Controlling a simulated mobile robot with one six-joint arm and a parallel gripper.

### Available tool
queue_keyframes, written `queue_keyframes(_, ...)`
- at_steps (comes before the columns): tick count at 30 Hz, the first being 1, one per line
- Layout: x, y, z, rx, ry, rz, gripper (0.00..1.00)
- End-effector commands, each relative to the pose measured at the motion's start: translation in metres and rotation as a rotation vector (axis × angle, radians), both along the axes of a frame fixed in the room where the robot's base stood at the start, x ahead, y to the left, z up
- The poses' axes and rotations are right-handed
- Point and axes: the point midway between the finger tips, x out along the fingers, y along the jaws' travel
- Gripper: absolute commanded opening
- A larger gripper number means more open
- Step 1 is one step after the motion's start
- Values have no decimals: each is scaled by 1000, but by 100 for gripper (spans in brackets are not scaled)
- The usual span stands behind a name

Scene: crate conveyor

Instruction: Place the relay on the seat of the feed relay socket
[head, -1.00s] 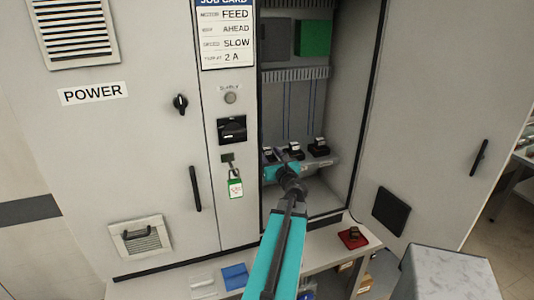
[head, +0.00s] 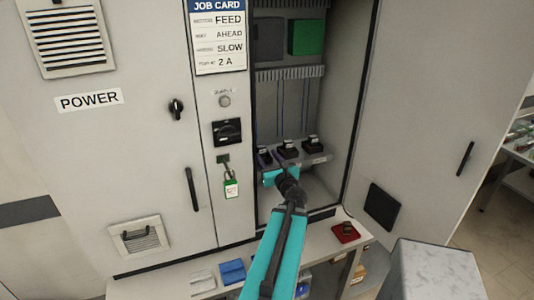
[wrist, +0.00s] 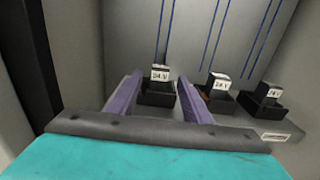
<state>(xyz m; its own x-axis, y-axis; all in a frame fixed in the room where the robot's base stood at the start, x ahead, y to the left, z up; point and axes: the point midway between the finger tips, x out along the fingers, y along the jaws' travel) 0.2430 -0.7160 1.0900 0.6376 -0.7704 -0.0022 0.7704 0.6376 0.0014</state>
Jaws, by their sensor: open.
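Three pale-topped relays with "24 V"-like labels stand upright in black sockets in a row on the cabinet shelf. The left relay (wrist: 160,73) is on its socket (wrist: 157,97); whether it is fully seated I cannot tell. The middle relay (wrist: 219,82) and right relay (wrist: 273,90) stand to its right. In the head view the row shows as left (head: 264,154), middle (head: 288,148) and right (head: 312,142). My gripper (wrist: 160,82) is open, its purple fingers to either side of the left relay in the wrist view. Contact is not visible. No socket name is readable.
The open cabinet has a side wall (head: 350,110) close to the right of the row. Blue wires hang behind the relays. A bench (head: 320,232) below holds a red tray (head: 345,232) with a dark item, and a blue block (head: 232,271).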

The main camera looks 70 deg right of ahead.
Motion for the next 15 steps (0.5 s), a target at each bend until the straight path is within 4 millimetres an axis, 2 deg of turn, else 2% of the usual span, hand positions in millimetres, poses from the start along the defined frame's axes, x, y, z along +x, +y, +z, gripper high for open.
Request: queue_keyframes(15, -9, 10, 3, -1, -1, -5, 45)
